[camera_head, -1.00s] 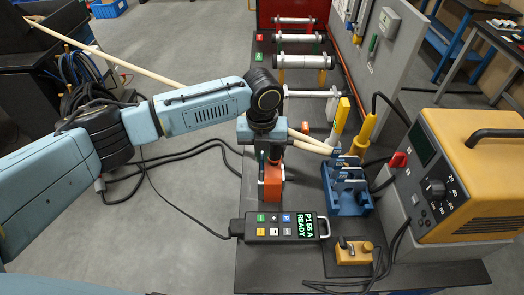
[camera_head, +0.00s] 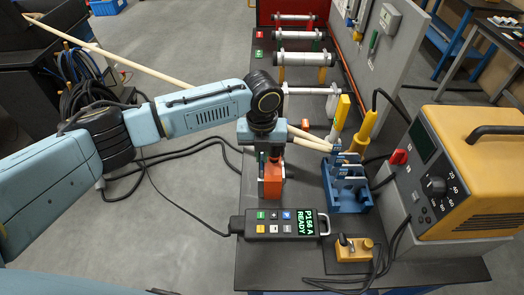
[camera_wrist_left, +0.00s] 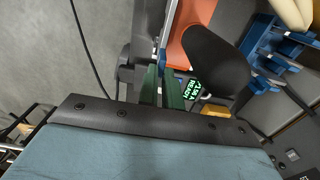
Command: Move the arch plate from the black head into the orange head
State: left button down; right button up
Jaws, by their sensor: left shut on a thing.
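My left gripper (camera_head: 265,160) points down at the orange head (camera_head: 271,180) on the dark bench. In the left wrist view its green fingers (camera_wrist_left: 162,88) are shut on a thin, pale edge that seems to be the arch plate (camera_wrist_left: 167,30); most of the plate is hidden. The orange head (camera_wrist_left: 188,48) is just beyond the fingers in that view, partly behind a dark rounded part. I cannot tell whether the plate touches it. I cannot make out the black head with certainty. My right gripper is not in view.
A blue rack (camera_head: 345,202) with upright plates stands right of the orange head. A display box (camera_head: 281,224) lies in front, with a small yellow control (camera_head: 354,249) beside it. A yellow power unit (camera_head: 468,170) fills the right side. Rods on stands (camera_head: 304,59) are behind.

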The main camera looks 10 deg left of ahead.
pick_arm(q)
jog(key=shift+f, duration=0.2)
jog(key=c, duration=1.5)
grip_release()
